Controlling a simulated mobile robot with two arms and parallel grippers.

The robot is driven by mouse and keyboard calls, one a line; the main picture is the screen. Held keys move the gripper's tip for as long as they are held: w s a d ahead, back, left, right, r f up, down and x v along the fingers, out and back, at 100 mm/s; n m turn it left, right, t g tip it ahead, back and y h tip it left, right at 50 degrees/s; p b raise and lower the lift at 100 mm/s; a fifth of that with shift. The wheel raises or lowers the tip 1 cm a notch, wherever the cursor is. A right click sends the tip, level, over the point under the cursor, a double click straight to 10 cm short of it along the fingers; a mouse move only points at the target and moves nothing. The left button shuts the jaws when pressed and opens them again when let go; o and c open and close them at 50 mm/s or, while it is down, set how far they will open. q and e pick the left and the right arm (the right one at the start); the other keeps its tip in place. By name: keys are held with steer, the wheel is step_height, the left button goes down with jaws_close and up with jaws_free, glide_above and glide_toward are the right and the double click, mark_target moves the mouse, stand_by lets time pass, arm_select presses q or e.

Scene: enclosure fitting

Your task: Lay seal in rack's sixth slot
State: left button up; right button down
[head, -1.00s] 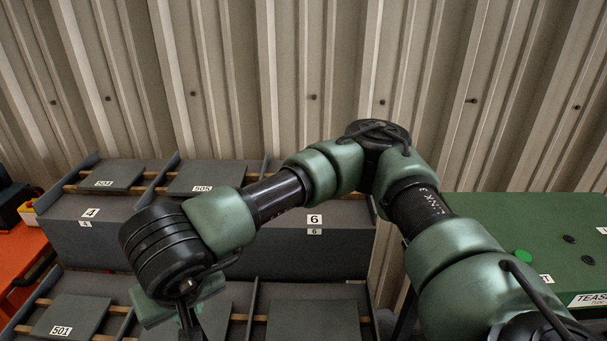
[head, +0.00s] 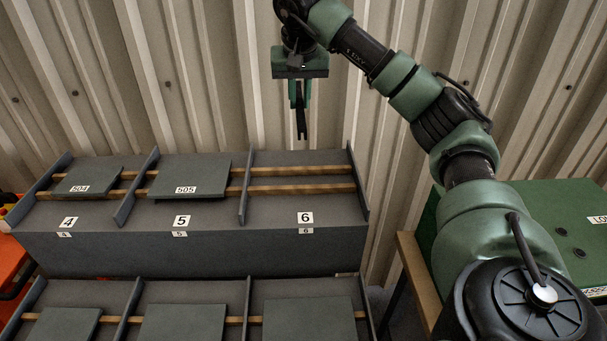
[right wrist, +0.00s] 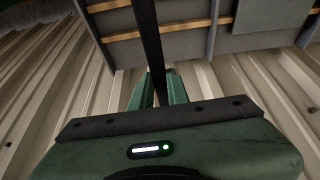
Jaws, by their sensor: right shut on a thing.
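The seal looks like a thin black strip (head: 302,124), hanging down from my right gripper (head: 299,98), which is shut on it. In the right wrist view the strip (right wrist: 149,38) runs from between the green fingers (right wrist: 158,78) to the top edge. The grey rack (head: 190,252) has numbered slots on its upper tier. The sixth slot (head: 300,208), marked 6, is empty, with two wooden rails across it. The gripper and strip are above this slot, apart from it, against the wall. My left gripper is not in view.
Grey panels lie in slot 4 (head: 90,181) and slot 5 (head: 190,174). Dividers (head: 245,185) separate the slots. More panels (head: 310,318) lie on the lower tier. A green-topped table (head: 540,215) is at the right, and a corrugated wall (head: 180,70) stands behind.

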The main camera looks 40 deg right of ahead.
steer(key=shift+s+d, duration=0.2)
steer(key=shift+d, duration=0.2)
step_height(320, 180, down, 19)
steer(key=p, duration=0.4)
steer(key=shift+f, duration=0.35)
steer(key=c, duration=1.8)
jaws_free()
steer(key=shift+f, duration=0.15)
steer(key=o, duration=0.4)
steer(key=shift+o, duration=0.2)
